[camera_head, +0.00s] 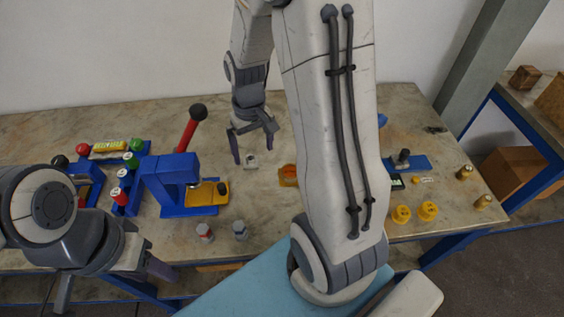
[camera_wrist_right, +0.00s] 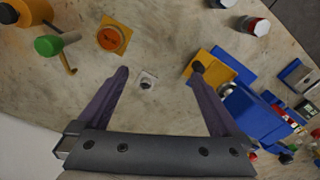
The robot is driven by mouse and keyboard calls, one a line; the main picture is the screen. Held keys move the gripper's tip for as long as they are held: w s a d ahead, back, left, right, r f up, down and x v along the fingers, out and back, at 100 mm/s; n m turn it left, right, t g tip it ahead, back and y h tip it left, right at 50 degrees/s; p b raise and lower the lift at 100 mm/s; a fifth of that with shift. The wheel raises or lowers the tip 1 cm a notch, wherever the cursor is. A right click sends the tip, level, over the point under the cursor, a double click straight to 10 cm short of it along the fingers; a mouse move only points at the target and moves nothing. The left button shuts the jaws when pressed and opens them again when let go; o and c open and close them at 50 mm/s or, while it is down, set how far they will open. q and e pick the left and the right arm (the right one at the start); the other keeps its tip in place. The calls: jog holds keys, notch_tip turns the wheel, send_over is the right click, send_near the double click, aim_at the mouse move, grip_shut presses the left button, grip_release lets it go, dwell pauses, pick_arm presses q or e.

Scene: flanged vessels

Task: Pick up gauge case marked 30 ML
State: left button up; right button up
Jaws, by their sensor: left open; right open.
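I cannot read a 30 ML marking on anything, so I cannot tell which piece is the gauge case. Two small grey vessels stand at the table's front, one with a red band (camera_head: 204,232) and one darker (camera_head: 240,230). My left gripper (camera_head: 112,278) is open and empty at the front left edge.
A blue press with a yellow plate (camera_head: 215,190) stands left of the right gripper. An orange square fixture (camera_head: 288,175) lies right of it. A red-handled lever (camera_head: 190,128) rises behind the press. Yellow flanged pieces (camera_head: 427,211) stand at the right. My right arm hides the middle.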

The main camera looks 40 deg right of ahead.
jog(key=d+f+m, duration=0.3)
jog(key=d+f, duration=0.2)
jog(key=d, duration=0.5)
send_over(290, 170)
jog(key=f, duration=0.4)
jog(key=shift+w+d, duration=0.1)
jog(key=shift+w, duration=0.2)
jog(key=f, duration=0.1)
jog(key=f+p, duration=0.1)
jog(key=f, duration=0.3)
jog(key=shift+s+f, duration=0.2)
jog(key=shift+s, duration=0.1)
jog(key=shift+f, duration=0.5)
grip_shut()
jog(key=shift+r, duration=0.15)
